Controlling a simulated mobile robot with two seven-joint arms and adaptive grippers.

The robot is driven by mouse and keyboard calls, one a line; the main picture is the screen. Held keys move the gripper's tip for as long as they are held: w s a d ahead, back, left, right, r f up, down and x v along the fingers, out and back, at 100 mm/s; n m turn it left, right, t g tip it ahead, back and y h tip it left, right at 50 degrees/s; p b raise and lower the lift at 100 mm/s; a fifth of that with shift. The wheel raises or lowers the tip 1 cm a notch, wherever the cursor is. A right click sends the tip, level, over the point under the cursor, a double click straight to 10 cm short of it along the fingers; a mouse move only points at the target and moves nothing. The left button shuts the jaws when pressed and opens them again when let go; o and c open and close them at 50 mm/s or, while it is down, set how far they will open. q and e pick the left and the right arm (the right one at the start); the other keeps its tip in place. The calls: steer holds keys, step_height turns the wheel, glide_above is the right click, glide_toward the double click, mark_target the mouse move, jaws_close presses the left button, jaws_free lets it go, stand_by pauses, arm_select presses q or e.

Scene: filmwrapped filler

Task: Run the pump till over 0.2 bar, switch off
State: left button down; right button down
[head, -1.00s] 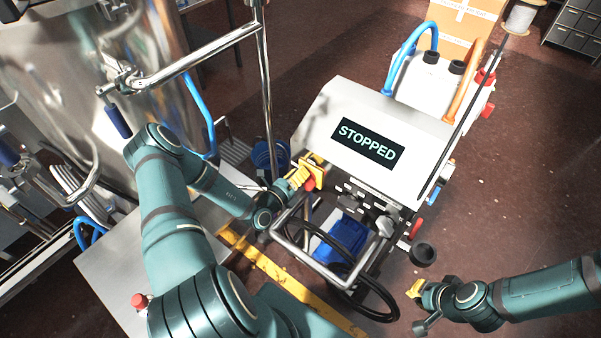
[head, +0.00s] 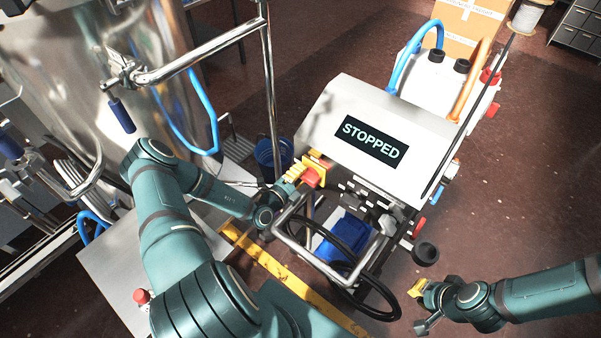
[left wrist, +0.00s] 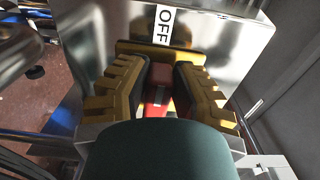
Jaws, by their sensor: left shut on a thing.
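The pump unit is a white cart housing (head: 350,105) whose dark display (head: 371,141) reads STOPPED. A red switch handle (head: 313,178) on a yellow plate (head: 319,164) sits on its left side. My left gripper (head: 298,174) is at this switch. In the left wrist view, its yellow fingers (left wrist: 160,92) are shut on the red handle (left wrist: 158,92), below a white label reading OFF (left wrist: 164,25). My palm hides the lower part of the handle. My right gripper (head: 418,290) hangs apart from the cart at the lower right; its jaw opening is too small to judge.
A steel tank (head: 75,75) and chrome pipes stand at the left. Blue and orange hoses run to a white container (head: 430,78) behind the housing. A black cable loops over the cart's front frame. Open floor lies at the right.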

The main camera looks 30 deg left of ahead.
mark_target(308, 146)
stand_by(0.5)
arm_select(q)
steer(key=c, duration=0.8)
jaws_free()
step_height(308, 146, up, 10)
steer(key=shift+d+r, duration=0.1)
steer(key=shift+w, duration=0.1)
